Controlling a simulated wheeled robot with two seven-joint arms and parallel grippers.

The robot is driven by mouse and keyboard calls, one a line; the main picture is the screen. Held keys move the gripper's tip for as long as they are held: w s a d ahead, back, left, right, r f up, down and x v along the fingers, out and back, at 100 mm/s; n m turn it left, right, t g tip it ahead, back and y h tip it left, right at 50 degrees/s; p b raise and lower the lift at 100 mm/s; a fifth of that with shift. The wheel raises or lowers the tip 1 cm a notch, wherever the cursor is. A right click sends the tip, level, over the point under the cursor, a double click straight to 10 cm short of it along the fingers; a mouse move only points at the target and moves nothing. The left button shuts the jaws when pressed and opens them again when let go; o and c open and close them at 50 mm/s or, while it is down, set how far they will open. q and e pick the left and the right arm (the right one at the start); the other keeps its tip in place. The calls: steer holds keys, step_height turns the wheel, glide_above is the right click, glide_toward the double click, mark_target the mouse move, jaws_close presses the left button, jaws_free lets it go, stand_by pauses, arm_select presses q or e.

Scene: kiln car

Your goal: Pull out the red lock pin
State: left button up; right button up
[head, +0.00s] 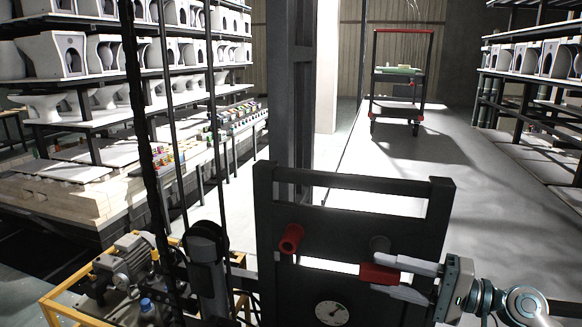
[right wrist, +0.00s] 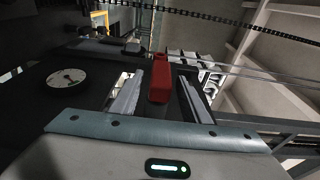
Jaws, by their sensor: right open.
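A red block-like handle (head: 378,274), which looks like the lock pin, sticks out from a dark upright panel (head: 345,222) in the head view. My right gripper (head: 396,279) is open around it, one pale finger above and one below. In the right wrist view the red handle (right wrist: 159,82) stands between the two fingers (right wrist: 160,90), with visible gaps on both sides. A second red part, a short round cylinder (head: 291,239), sticks out farther left on the panel. My left gripper is not in view.
A round gauge (head: 332,313) is below left. A motor unit (head: 124,262) in a yellow frame stands left. Racks of white ware (head: 66,56) and a red-framed cart (head: 402,72) stand farther back.

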stand_by(0.7)
jaws_close()
